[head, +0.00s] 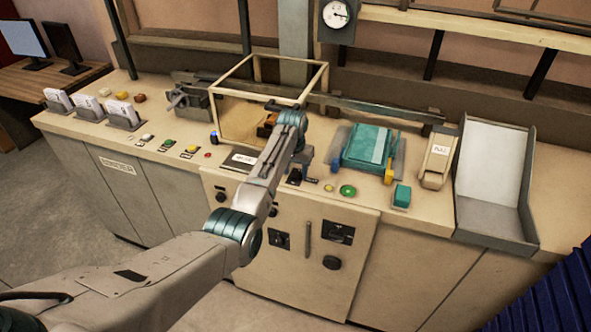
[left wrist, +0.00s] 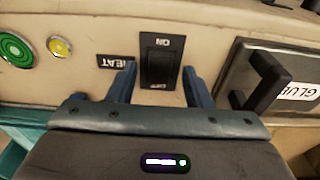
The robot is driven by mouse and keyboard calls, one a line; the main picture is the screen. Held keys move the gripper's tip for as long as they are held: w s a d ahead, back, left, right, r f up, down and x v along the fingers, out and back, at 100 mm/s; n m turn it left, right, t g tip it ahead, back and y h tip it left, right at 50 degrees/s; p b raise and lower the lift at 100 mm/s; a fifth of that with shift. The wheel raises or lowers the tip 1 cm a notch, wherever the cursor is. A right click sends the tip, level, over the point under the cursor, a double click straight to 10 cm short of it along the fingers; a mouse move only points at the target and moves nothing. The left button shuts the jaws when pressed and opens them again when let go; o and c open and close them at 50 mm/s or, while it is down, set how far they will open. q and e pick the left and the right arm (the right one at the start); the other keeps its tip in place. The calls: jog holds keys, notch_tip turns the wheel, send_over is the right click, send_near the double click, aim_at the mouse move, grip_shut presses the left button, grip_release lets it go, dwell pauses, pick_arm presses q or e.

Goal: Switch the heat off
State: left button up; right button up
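The heat switch (left wrist: 160,68) is a black rocker in a black plate, with ON at the top edge and OFF at the bottom edge in the left wrist view. A black HEAT label (left wrist: 117,61) is beside it. My left gripper (left wrist: 158,82) is open, one blue finger on each side of the switch plate, nothing between them but the switch. I cannot tell whether the fingers touch the panel or which way the rocker is tipped. In the head view my left gripper (head: 301,160) is over the bench front, partly hiding the switch. My right gripper is not in view.
A green button (head: 347,190) and a yellow button (head: 328,188) are right of the switch. A glass-sided box (head: 240,120) stands behind the arm. A plate with a handle and GLUE label (left wrist: 262,85) is close by.

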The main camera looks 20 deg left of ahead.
aim_at(294, 178)
pick_arm(q)
jog(key=shift+r+b, duration=0.35)
jog(key=shift+r, duration=0.2)
notch_tip(294, 178, up, 10)
jog(key=s+b, duration=0.1)
jog(key=b, duration=0.2)
jog(key=shift+s+f, duration=0.15)
jog(key=shift+s, duration=0.05)
jog(key=shift+f, duration=0.1)
